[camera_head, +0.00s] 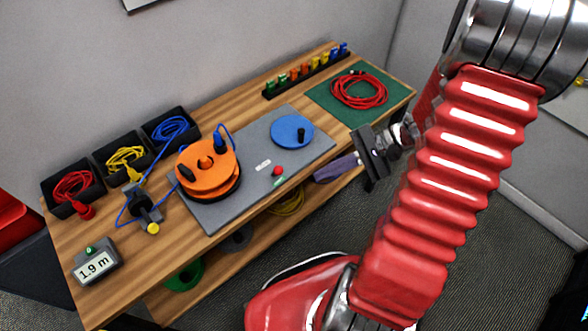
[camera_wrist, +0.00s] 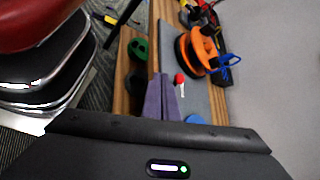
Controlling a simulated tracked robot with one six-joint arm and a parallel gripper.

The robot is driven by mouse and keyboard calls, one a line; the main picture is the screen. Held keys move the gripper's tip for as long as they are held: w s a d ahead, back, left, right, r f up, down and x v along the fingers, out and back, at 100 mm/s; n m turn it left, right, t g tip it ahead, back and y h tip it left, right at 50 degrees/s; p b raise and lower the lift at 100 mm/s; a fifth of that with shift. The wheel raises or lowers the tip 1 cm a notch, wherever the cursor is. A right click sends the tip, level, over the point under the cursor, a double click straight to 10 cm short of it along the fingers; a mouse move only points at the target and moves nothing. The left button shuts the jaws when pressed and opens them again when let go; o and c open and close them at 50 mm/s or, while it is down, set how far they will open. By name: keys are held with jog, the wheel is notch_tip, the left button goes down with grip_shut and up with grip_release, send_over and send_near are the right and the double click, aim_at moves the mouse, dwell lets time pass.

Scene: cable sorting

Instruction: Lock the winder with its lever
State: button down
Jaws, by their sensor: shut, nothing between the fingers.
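The orange winder (camera_head: 207,158) sits on the grey plate (camera_head: 235,196) with a blue cable running onto it. It also shows in the wrist view (camera_wrist: 203,52). A red knob (camera_head: 277,171), apparently the lever's end, is on the plate's front side beside a small green label. It also shows in the wrist view (camera_wrist: 179,78). My gripper (camera_head: 317,178), with purple fingers, is shut and empty at the bench's front edge, to the right of the red knob and apart from it. In the wrist view its fingertips (camera_wrist: 162,76) point toward the bench front, beside the knob.
A blue disc (camera_head: 288,127) with a black handle lies on the plate, behind my gripper. A black measuring block (camera_head: 146,203) and a 1.9 m display (camera_head: 95,264) stand left. Cable bins (camera_head: 73,188) line the back left. A red coil (camera_head: 358,90) lies on a green mat (camera_head: 322,92).

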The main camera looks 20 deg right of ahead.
jog(key=d+f+m+t+y, duration=0.1)
jog(key=d+f+m+t, duration=0.4)
jog(key=d, duration=0.1)
jog(key=shift+w+d+f, duration=0.15)
jog(key=shift+w+d, duration=0.2)
jog(key=shift+w, duration=0.1)
send_near(276, 172)
jog(key=shift+w+a+f, duration=0.4)
jog(key=shift+w+f, duration=0.25)
jog(key=shift+w+a+f, duration=0.35)
jog(key=shift+w+f, duration=0.3)
jog(key=shift+w+a+f, duration=0.4)
jog(key=shift+w+f, duration=0.25)
